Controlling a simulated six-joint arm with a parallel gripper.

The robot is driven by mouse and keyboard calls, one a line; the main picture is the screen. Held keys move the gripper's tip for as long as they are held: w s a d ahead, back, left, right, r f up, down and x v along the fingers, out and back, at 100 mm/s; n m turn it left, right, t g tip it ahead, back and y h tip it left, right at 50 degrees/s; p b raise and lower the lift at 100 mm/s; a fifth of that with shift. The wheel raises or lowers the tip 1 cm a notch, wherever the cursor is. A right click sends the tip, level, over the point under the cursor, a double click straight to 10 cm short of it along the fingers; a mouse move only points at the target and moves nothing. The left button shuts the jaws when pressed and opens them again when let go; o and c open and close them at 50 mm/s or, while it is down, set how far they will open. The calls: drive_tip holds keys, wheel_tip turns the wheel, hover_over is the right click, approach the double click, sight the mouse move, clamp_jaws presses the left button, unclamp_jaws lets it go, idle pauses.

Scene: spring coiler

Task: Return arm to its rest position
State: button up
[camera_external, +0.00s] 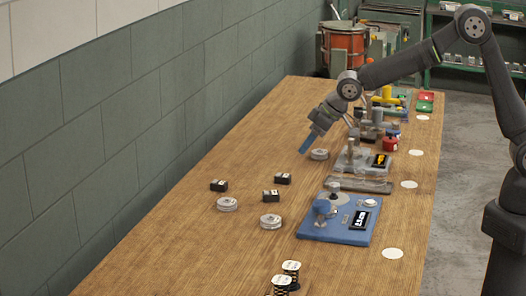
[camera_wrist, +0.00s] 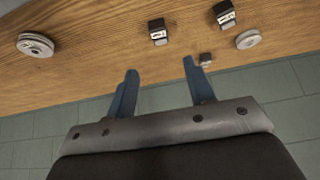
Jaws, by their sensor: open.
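My gripper (camera_external: 308,143) is raised above the wooden bench (camera_external: 150,262), tilted down to the left in the external view. In the wrist view my gripper (camera_wrist: 158,77) shows two blue fingers spread apart with nothing between them. The blue coiler station (camera_external: 335,232) with a dark display stands on the bench, nearer the camera than my gripper. My arm reaches in from the right.
Black blocks (camera_external: 283,178) and round discs (camera_external: 270,221) lie on the bench's left half. Small spools (camera_external: 291,268) stand at the front. More stations (camera_external: 362,160) line the right side, with white circles (camera_external: 392,253). A grey-green wall (camera_external: 110,130) borders the left.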

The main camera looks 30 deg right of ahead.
sight(283, 175)
drive_tip(key=x, duration=1.2)
drive_tip(key=shift+f, duration=0.25)
drive_tip(key=shift+r, duration=0.25)
